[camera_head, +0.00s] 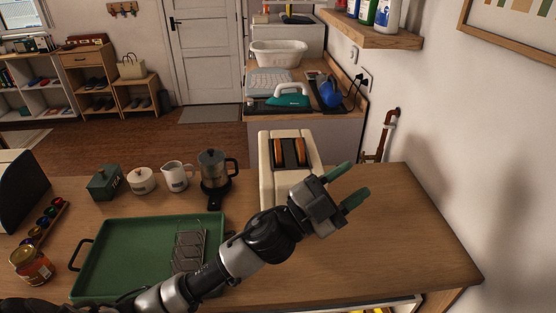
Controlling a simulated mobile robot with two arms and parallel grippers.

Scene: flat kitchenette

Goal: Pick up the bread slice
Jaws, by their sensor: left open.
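Two bread slices, the left one (278,152) and the right one (301,152), stand in the slots of a cream toaster (268,180) on the wooden counter. Their browned top edges show above the slots. My left gripper (351,186) has two green fingers spread apart with nothing between them. It is in front of the toaster and to its right in the picture, pointing right. The wrist and forearm hide the front right part of the toaster. My right gripper is not in view.
A green tray (120,270) holding a wire rack (188,247) lies at the left, partly under my arm. The counter's right side (410,235) is clear.

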